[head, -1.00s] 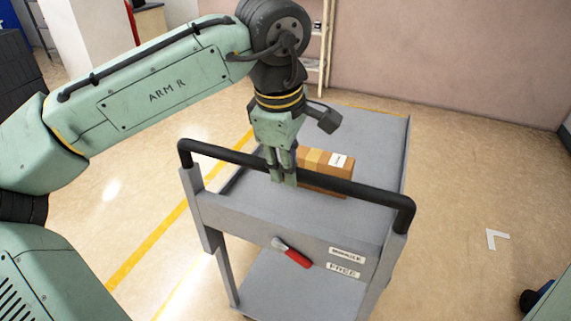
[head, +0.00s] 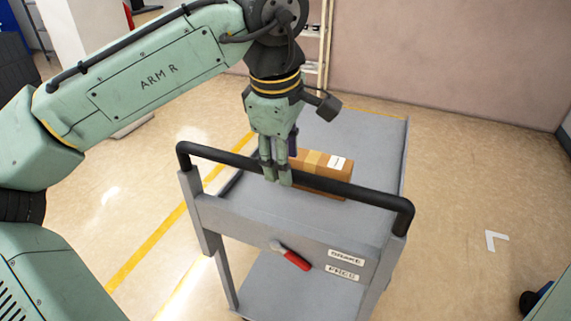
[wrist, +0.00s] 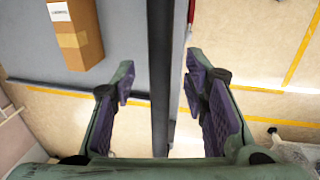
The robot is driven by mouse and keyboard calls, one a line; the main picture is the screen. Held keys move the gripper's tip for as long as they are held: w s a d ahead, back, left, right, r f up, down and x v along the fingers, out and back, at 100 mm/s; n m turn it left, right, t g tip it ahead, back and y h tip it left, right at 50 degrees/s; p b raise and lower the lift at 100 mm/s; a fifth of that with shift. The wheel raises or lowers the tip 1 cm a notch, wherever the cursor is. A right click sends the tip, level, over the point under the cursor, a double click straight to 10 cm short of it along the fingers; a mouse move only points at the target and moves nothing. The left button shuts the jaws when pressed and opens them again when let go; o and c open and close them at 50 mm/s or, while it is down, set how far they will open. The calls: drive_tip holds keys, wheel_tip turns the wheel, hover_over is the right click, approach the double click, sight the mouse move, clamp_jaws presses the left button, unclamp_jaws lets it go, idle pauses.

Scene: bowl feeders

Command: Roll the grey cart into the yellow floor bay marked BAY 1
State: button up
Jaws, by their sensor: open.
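The grey cart (head: 345,140) stands in the middle of the head view, with a black push bar (head: 360,193) along its near side. My gripper (head: 277,180) points down at the bar, left of its middle. In the wrist view the bar (wrist: 160,80) runs between the two open fingers (wrist: 160,105), with a gap on each side. A red-handled lever (head: 292,257) on the near panel slants down right, its end close to the FREE label (head: 341,272), below the BRAKE label (head: 346,257). Yellow floor lines (head: 150,245) run left of the cart; no BAY 1 lettering shows.
A brown taped box (head: 325,172) lies on the cart's top, behind the bar. A pink wall (head: 450,60) and a shelf rack (head: 313,45) stand behind. A white corner mark (head: 496,241) is on the clear floor at right. A dark blue object (head: 537,300) is at lower right.

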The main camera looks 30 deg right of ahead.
wheel_tip(320, 180, up, 9)
drive_tip(key=s+a, duration=0.1)
drive_tip(key=shift+a+r, duration=0.15)
drive_tip(key=shift+a, duration=0.1)
